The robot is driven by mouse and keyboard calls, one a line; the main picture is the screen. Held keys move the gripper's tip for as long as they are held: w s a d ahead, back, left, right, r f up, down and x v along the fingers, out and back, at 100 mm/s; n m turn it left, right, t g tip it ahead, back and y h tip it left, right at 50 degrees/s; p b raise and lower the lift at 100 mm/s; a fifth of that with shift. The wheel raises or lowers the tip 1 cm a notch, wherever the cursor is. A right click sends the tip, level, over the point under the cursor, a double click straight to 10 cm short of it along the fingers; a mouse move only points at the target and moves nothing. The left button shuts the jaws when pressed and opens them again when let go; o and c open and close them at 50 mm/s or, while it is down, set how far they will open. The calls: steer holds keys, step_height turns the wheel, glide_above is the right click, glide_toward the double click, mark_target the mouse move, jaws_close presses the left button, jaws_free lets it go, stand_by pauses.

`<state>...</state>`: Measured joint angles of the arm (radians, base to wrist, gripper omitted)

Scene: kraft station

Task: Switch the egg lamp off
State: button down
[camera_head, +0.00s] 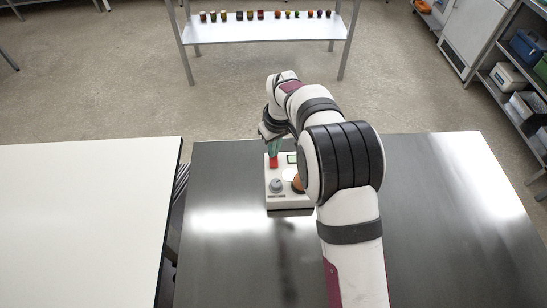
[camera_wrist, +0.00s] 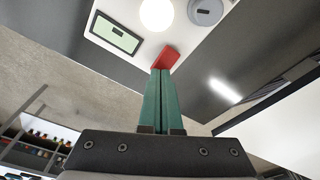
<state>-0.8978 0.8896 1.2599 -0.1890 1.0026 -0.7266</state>
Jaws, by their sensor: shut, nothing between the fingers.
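The egg lamp (camera_head: 288,201) is a white box on the steel table, partly hidden behind my arm. Its top has a red switch (camera_head: 273,162), a grey round knob (camera_head: 276,185) and a small greenish display (camera_head: 292,158). A brown egg (camera_head: 298,183) shows beside my arm. In the wrist view a round white area (camera_wrist: 157,13) glows brightly, near the red switch (camera_wrist: 168,57) and the dark-framed display (camera_wrist: 115,35). My gripper (camera_wrist: 160,72) has its green fingers together and empty, with the tips at the red switch. I cannot tell whether they touch it.
The steel table (camera_head: 450,220) is clear around the lamp. A white table (camera_head: 80,220) stands to the left across a narrow gap. A rack with several small jars (camera_head: 265,15) stands beyond, and shelves (camera_head: 520,80) stand at the right.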

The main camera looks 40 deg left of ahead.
steer(key=shift+r, duration=3.2)
steer(key=w+d+r+m, duration=0.1)
steer(key=d+r+m, duration=0.25)
steer(key=d, duration=0.35)
steer(key=w+d+r+m, duration=0.15)
steer(key=d+r, duration=0.25)
steer(key=d, duration=0.4)
steer(key=s+d+r+m, duration=0.2)
steer(key=s+d+m, duration=0.2)
steer(key=d, duration=0.3)
steer(key=s+d+r+m, duration=0.2)
steer(key=s+d+m, duration=0.1)
steer(key=d, duration=0.5)
steer(key=s+d+f+m, duration=0.1)
steer(key=s+d+m, duration=0.3)
steer(key=s, duration=0.3)
steer(key=s+d+f+m, duration=0.2)
steer(key=s+d+m, duration=0.2)
steer(key=s, duration=0.4)
steer(key=shift+d+f+m+g, duration=0.3)
steer(key=shift+d, duration=0.25)
